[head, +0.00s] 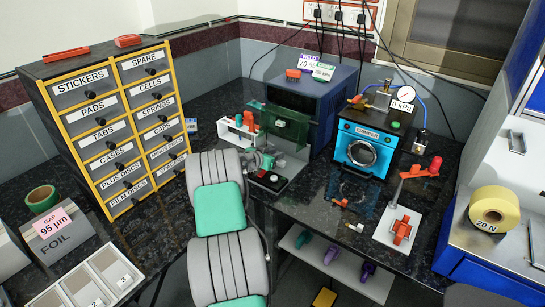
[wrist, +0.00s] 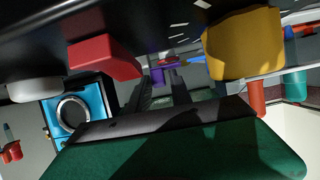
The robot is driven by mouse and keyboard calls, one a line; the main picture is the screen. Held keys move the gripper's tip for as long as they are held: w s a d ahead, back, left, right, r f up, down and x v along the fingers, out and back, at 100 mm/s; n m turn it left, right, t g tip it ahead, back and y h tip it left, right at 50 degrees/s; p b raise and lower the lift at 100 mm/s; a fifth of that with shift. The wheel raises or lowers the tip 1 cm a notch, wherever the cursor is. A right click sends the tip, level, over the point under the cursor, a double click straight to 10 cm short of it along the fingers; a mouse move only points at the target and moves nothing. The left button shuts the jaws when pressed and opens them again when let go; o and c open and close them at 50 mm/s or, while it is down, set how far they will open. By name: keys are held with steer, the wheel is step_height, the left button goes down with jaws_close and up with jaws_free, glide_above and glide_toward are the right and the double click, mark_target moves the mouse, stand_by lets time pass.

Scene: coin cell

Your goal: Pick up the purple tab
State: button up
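Two purple pieces, a brighter one (head: 365,270) and a darker one (head: 332,254), show on the low white shelf under the bench in the head view. I cannot tell for sure which is the purple tab. In the wrist view a small purple piece (wrist: 157,75) shows beyond the fingertips of my gripper (wrist: 161,86). The two dark fingers stand apart with a gap between them. Whether they touch the purple piece is too small and dark to tell.
The blue crimper (head: 364,153) and a red-handled stand (head: 400,215) are on the dark bench. A labelled drawer cabinet (head: 107,125) stands at left. A yellow tape roll (head: 495,211) lies at right. Teal piece (head: 303,238) shares the low shelf. Small red parts lie near the crimper.

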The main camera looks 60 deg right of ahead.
jaws_close()
